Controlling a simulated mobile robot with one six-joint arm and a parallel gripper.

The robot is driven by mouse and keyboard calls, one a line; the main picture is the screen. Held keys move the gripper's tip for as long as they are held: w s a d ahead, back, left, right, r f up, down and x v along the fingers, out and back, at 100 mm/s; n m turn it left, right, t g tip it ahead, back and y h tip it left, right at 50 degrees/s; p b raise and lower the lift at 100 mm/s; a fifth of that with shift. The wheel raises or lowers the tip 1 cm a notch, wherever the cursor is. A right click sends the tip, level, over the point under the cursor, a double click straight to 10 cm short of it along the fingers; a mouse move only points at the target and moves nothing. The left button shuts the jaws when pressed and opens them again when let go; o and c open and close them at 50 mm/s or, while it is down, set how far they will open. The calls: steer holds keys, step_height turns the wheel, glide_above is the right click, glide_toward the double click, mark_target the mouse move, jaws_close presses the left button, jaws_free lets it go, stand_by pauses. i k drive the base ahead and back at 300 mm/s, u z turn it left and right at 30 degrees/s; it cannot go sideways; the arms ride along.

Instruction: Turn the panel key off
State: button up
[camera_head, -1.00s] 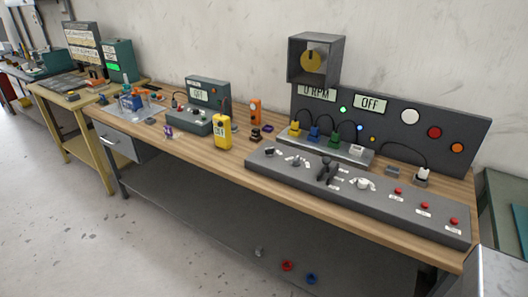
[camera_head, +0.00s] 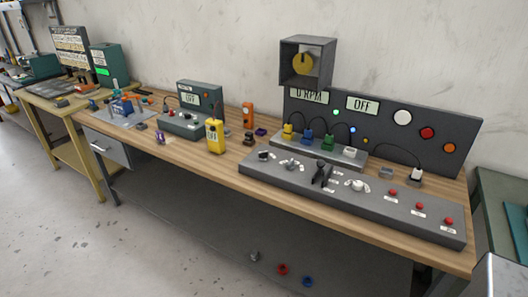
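The grey control panel (camera_head: 330,208) lies along the front right of the wooden workbench. It carries several knobs and switches: a dark knob (camera_head: 263,155) at its left end, a light lever-like knob (camera_head: 290,164), a black upright lever (camera_head: 322,173) and a white winged knob (camera_head: 357,185). Red buttons (camera_head: 392,192) sit on its right half. I cannot tell which of these is the key; the labels are too small to read. The upright back panel (camera_head: 385,112) has a display (camera_head: 370,104) reading OFF and another (camera_head: 309,96) reading 0 RPM. My gripper is not in view.
Coloured plugs (camera_head: 307,138) stand behind the control panel. A yellow meter (camera_head: 215,136), an orange device (camera_head: 248,115) and a teal instrument (camera_head: 200,97) stand on the bench's middle. A yellow-framed table (camera_head: 70,135) is further left. The grey floor (camera_head: 60,220) in front is clear.

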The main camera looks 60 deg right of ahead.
mark_target(263, 156)
steer(key=i, duration=0.9)
steer(key=u, duration=0.05)
